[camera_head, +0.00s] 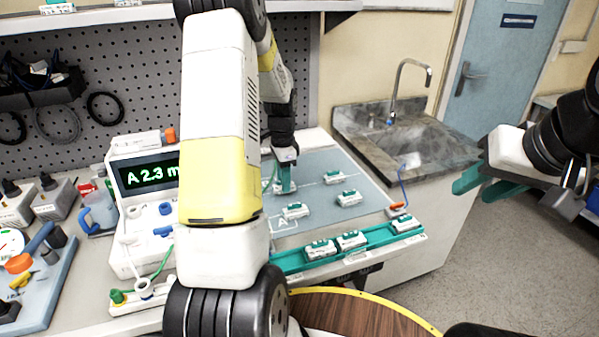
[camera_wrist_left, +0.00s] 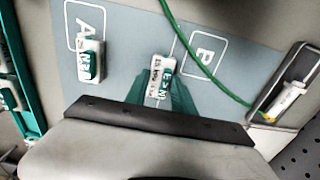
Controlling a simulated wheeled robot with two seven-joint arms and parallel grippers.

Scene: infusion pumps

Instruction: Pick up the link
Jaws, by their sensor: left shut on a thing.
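Several small white pieces with teal tops and dark lettering are in view; I take these as the links. My left gripper (camera_head: 285,186) points down at the mat, its teal fingers shut on one link (camera_wrist_left: 161,80), which shows between the fingertips in the left wrist view. Whether this link touches the mat is unclear. Another link (camera_head: 295,210) lies on the mat near the letter A, and it also shows in the left wrist view (camera_wrist_left: 91,61). More links (camera_head: 348,197) lie to the right. My right gripper (camera_head: 482,184) is open and empty, over the floor at the right.
The blue-grey mat (camera_head: 310,167) has white outlines. A teal rail (camera_head: 292,261) at the bench front holds several links. A green cord (camera_wrist_left: 205,65) crosses the mat beside the held link. A pump with a lit display (camera_head: 150,175) stands left; a sink (camera_head: 400,137) is behind right.

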